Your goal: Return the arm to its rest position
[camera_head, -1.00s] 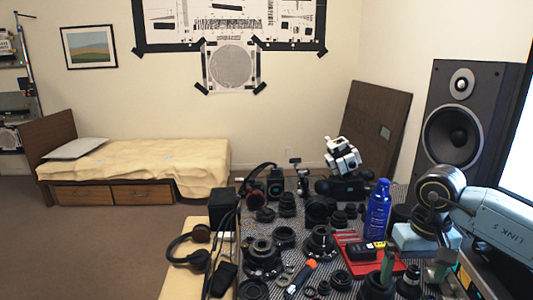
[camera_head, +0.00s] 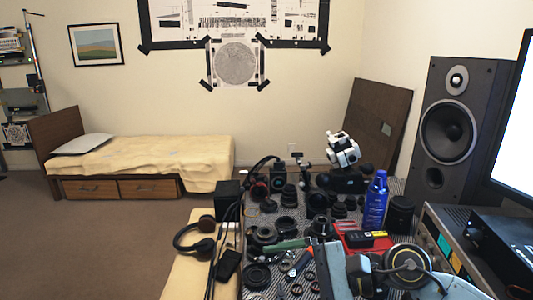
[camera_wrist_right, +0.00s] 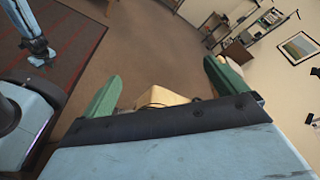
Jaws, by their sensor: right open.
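My right arm (camera_head: 405,262) comes in at the lower right of the head view and lies above the cluttered table. Its blue-grey hand points left, with a green finger (camera_head: 288,245) over the lens parts. In the right wrist view my right gripper (camera_wrist_right: 162,88) has its two green fingers spread wide apart, with nothing held between them. Beyond the fingers are a pale yellowish surface and the brown floor. My left gripper does not show in the head view.
A blue bottle (camera_head: 376,201), a red tray (camera_head: 362,241) and several black lens parts crowd the table near my right arm. A speaker (camera_head: 450,130) and a monitor (camera_head: 515,120) stand at the right. Headphones (camera_head: 196,240) lie at the left.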

